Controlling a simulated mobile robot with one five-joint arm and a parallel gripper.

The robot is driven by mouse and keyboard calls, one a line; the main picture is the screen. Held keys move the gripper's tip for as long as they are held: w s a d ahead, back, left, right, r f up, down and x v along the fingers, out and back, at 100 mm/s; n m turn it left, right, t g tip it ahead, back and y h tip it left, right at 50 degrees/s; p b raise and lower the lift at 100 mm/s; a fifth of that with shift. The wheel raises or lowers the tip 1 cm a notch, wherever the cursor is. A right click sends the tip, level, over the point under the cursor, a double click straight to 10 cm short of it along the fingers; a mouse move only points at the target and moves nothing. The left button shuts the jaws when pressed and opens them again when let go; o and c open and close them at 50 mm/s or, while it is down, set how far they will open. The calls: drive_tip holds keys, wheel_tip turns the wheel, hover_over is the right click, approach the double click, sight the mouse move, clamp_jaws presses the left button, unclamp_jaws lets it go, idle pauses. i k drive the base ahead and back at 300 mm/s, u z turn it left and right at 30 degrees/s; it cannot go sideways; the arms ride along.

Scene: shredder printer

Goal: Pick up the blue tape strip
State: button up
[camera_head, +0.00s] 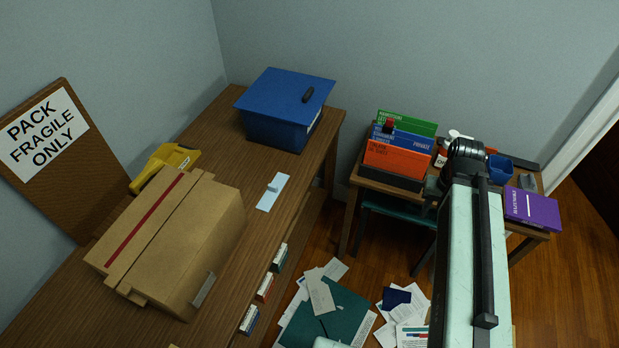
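A flat pale-blue strip (268,199) lies on the wooden table between the blue box and the cardboard box, with a small raised tab on it. It is the only blue strip-like thing I see, but I cannot tell for sure that it is tape. My arm shows at the right, well away from the strip. My gripper's fingers are not in view.
A blue lidded box (275,128), a cardboard box (178,240) and a yellow tool (165,160) stand on the table (240,245). A smaller desk at right holds coloured folders (397,158) and a purple folder (532,208). Papers (320,295) litter the floor.

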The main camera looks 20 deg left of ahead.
sight(273, 188)
drive_tip(key=z, duration=1.55)
drive_tip(key=i, duration=0.75)
drive_tip(key=u, duration=3.4)
